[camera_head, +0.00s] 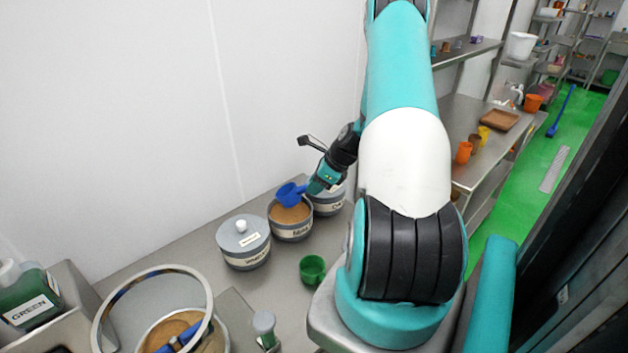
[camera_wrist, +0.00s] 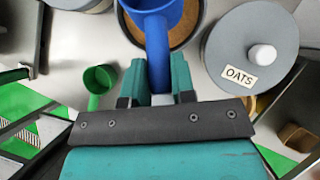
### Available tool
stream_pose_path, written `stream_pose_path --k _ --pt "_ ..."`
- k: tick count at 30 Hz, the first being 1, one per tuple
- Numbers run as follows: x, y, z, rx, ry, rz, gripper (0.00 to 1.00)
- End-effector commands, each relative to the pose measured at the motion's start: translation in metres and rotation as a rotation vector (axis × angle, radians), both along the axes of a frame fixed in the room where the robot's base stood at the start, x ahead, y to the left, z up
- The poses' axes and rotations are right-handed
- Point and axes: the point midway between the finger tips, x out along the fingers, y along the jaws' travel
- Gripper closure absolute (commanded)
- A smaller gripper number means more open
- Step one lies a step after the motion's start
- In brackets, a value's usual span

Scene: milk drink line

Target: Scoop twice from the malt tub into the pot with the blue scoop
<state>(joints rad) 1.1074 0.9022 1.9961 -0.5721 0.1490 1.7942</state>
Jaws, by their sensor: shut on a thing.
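My gripper (camera_head: 318,184) is shut on the handle of the blue scoop (camera_head: 288,195). The scoop's bowl is at the open malt tub (camera_head: 291,232), over its brown powder; I cannot tell whether it touches the powder or holds any. In the wrist view the blue handle (camera_wrist: 157,50) runs between my teal fingers (camera_wrist: 159,82), with the tub's rim and brown powder behind it. A wide round vessel with brown contents (camera_head: 172,330), probably the pot, stands at the lower left. A large pale ring (camera_head: 97,325) and a blue item show there, partly cut off.
A lidded grey tub (camera_head: 243,250) stands left of the malt tub, and the lidded oats tub (camera_wrist: 225,60) on its other side.

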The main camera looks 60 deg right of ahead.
Motion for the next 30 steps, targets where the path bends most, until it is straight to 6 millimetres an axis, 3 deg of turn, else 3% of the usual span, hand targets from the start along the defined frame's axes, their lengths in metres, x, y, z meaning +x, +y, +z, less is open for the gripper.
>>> stream_pose_path --k 10,24,30 --pt "0.002 0.001 -0.032 -0.073 0.193 0.001 1.00" --pt "0.002 0.000 -0.072 -0.070 0.185 -0.001 1.00" --pt "0.020 0.007 -0.068 -0.071 0.185 0.000 1.00"
